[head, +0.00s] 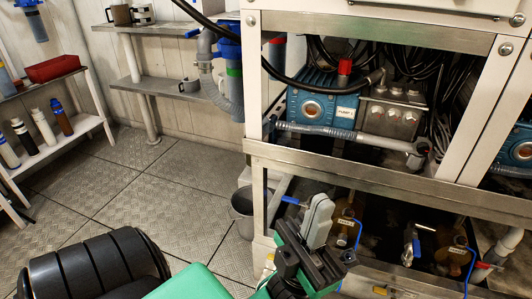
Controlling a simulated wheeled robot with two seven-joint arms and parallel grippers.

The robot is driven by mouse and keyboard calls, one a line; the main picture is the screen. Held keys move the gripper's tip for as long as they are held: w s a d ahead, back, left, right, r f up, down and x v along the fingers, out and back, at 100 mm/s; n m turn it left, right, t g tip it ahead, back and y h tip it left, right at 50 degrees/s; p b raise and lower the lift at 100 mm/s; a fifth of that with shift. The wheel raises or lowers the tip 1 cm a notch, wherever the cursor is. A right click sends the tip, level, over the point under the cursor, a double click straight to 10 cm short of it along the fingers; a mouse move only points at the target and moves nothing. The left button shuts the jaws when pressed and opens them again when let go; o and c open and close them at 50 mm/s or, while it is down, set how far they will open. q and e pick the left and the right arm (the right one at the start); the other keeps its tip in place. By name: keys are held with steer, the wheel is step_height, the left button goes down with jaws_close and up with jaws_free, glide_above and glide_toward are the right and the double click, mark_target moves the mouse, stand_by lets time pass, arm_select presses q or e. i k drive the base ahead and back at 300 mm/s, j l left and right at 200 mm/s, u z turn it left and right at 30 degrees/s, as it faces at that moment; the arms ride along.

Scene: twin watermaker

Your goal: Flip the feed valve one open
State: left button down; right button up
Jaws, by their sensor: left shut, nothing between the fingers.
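My left gripper (318,215), with grey fingers on a black and green body, is at the lower middle of the head view. Its fingers are shut, with nothing between them, and point up in front of the lower bay. A blue valve lever (290,200) shows just left of the fingers; its valve body is mostly hidden behind my gripper. I cannot tell if the fingers touch it. A second valve with a blue handle (416,248) stands further right in the lower bay. I cannot read which valve is feed valve one. My right gripper is not in view.
A metal frame rail (380,180) runs above the lower bay. Brass-coloured housings (457,250) with tags and blue hoses stand beside the valves. A grey bucket (242,212) is left of the frame. The tiled floor (150,190) further left is clear.

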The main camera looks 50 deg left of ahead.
mark_target(290, 201)
steer(key=k+j, duration=0.15)
steer(key=j, duration=0.2)
steer(key=k+j, duration=0.1)
steer(key=j, duration=0.25)
steer(key=k+j, duration=0.15)
steer(key=j, duration=0.2)
steer(key=k+j, duration=0.15)
steer(key=j, duration=0.2)
